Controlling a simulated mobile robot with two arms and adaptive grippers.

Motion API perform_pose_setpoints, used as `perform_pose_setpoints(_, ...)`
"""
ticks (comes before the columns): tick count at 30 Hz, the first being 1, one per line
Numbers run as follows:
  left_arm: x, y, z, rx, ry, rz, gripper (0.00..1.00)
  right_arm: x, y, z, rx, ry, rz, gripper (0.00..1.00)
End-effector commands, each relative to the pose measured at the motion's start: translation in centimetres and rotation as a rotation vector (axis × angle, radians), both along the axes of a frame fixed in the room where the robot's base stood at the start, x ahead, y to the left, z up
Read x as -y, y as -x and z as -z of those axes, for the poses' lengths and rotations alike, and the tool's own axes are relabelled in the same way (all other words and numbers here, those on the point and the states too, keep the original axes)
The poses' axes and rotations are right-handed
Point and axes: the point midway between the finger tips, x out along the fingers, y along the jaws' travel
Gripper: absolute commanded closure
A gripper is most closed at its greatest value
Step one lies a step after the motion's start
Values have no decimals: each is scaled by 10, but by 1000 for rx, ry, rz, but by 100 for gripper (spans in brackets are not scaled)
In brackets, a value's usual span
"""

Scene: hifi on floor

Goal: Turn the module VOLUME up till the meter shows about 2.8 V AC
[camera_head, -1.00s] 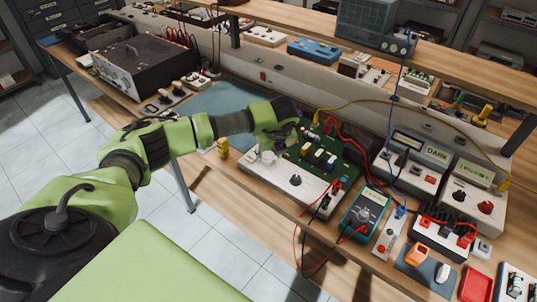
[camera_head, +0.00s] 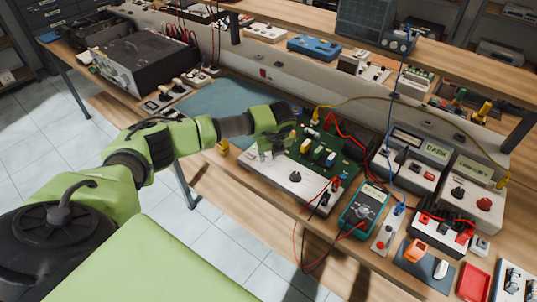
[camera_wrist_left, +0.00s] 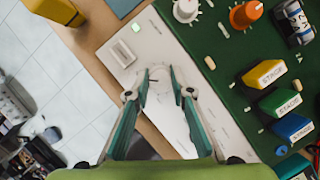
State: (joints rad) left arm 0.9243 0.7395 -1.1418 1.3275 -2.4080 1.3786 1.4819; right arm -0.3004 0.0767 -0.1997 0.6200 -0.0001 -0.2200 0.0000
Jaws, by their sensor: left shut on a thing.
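The module is a green circuit board (camera_head: 330,140) with a white front panel (camera_head: 312,197). My left gripper (camera_head: 264,155) reaches down over the panel's left end. In the left wrist view its two fingers (camera_wrist_left: 160,87) are shut around a small pale knob (camera_wrist_left: 160,74) on the white panel. The fingers hide most of this knob, and I cannot read its label. A dark knob (camera_head: 295,177) sits farther right on the panel. The teal meter (camera_head: 354,218) lies to the right of the module; its reading is too small to read. My right gripper is out of view.
A white knob (camera_wrist_left: 186,10) and an orange knob (camera_wrist_left: 245,15) stand on the board, near several coloured STAGE blocks. A yellow block (camera_head: 222,147) is left of the panel. Red and black leads loop over the bench's front edge. Instruments with displays (camera_head: 433,149) crowd the right.

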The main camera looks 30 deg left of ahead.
Motion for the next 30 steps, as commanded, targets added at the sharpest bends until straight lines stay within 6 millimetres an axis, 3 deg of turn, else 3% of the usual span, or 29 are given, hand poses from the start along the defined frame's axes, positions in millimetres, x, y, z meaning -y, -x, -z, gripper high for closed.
perform_pose_setpoints(11, -1, 1, 4, 2, -1, 163, 100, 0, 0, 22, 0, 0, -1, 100)
perform_pose_setpoints(30, -4, 1, 5, 3, 0, 755, 100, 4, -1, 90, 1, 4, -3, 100)
